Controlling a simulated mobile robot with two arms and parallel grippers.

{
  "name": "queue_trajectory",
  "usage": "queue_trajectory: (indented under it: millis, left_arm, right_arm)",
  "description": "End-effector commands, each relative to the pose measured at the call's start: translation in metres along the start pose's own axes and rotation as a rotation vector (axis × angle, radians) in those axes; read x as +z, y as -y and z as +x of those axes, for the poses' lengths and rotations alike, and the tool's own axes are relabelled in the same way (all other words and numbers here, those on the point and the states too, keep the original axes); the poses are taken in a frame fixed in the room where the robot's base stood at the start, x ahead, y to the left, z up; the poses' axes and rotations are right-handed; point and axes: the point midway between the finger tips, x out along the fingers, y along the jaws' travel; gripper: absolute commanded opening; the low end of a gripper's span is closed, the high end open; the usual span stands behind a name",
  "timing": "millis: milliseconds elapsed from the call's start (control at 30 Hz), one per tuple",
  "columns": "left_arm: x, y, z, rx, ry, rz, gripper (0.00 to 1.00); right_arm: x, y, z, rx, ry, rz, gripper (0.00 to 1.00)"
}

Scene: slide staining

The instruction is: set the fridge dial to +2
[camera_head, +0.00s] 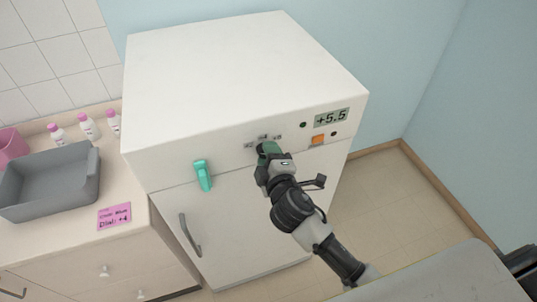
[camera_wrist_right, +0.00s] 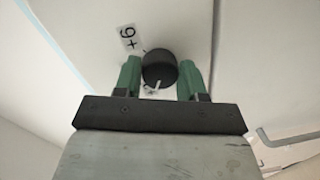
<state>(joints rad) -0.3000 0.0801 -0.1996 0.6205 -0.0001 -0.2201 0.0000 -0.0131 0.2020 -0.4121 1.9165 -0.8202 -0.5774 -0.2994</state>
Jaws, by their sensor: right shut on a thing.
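The white fridge (camera_head: 235,60) has a control panel along its upper front edge. Its display (camera_head: 331,117) reads +5.5. The black round dial (camera_wrist_right: 158,66) has a white pointer line, which points toward the bottom of the right wrist view. A label (camera_wrist_right: 128,37) beside the dial reads +6 and lies sideways; another label below the dial is mostly hidden. My right gripper (camera_head: 266,149) is at the panel, its green fingers on both sides of the dial, shut on it. In the head view the gripper hides the dial. My left gripper is not in view.
An orange button (camera_head: 318,139) and small round lights sit right of the dial. A teal latch (camera_head: 202,175) and a door handle (camera_head: 190,235) are to the left. A counter left of the fridge holds a grey tray (camera_head: 50,205), several bottles and a pink note (camera_head: 115,216).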

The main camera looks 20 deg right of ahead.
Motion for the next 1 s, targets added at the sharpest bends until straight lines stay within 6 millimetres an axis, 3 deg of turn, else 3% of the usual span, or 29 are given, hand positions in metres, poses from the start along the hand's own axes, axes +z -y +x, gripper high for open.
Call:
queue_trajectory:
  millis: [200,233,400,767,1000]
  left_arm:
    - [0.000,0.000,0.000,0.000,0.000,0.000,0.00]
    - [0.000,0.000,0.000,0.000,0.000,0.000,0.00]
    - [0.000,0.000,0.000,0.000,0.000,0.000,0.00]
    - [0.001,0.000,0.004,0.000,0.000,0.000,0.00]
    - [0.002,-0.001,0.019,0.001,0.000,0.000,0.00]
  right_arm:
    - [0.000,0.000,0.000,0.000,0.000,-0.003,0.17]
    - [0.000,0.000,0.000,0.000,0.000,-0.003,0.44]
    - [0.000,0.000,0.000,0.000,0.000,-0.002,0.66]
    - [0.000,0.001,-0.007,0.000,-0.001,0.000,0.66]
    - [0.001,0.005,-0.047,-0.002,-0.001,0.000,0.66]
